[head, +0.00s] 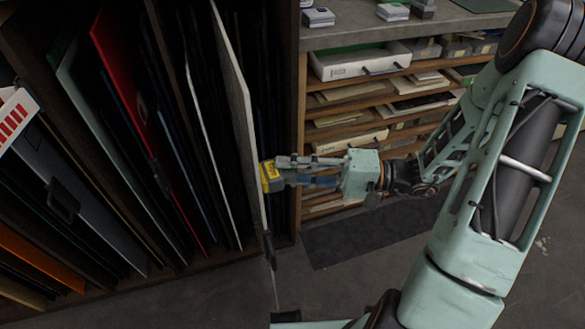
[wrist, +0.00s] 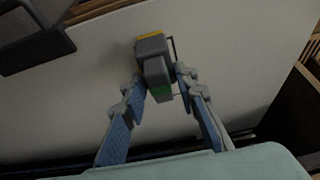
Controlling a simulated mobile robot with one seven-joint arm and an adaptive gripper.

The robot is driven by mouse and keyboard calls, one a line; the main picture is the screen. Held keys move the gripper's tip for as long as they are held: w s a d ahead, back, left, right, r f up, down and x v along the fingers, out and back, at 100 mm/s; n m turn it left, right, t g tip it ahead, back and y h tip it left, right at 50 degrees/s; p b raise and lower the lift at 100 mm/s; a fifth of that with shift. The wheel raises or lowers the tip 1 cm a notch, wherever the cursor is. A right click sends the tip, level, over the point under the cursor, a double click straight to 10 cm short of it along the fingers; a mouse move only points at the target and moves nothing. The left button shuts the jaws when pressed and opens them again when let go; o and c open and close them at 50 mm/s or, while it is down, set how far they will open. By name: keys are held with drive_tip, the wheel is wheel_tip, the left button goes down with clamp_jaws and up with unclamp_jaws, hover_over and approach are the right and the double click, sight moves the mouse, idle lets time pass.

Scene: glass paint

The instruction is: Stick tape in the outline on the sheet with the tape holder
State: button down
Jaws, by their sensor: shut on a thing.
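My gripper (head: 285,171) is shut on a yellow and grey tape holder (head: 270,177). In the wrist view, the tape holder (wrist: 153,68) sits between the two blue-padded fingers of my gripper (wrist: 160,90), its yellow end pointing away from me. The sheet (wrist: 230,50) fills much of the wrist view behind the tape holder. I cannot tell whether the holder touches it.
A dark wooden rack (head: 297,120) holds several upright boards and folders, including a red one (head: 122,75), on the left. A shelf unit (head: 380,108) with papers and a white box (head: 360,62) stands behind my gripper. A dark mat (head: 365,235) lies on the floor.

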drive_tip(key=shift+s+a, duration=0.1)
drive_tip(key=shift+a, duration=0.2)
drive_tip(key=shift+w+a+b, duration=1.25)
drive_tip(key=shift+w+a, duration=0.2)
drive_tip(key=shift+w, duration=3.7)
drive_tip(key=shift+s+d, duration=0.5)
drive_tip(key=shift+s, duration=1.25)
drive_tip(key=shift+s+d, duration=0.45)
drive_tip(key=shift+s, duration=1.25)
drive_tip(key=shift+s+d, duration=0.5)
drive_tip(key=shift+s, duration=1.25)
drive_tip(key=w+d, duration=0.1)
drive_tip(key=d, duration=0.5)
drive_tip(key=shift+w, duration=0.4)
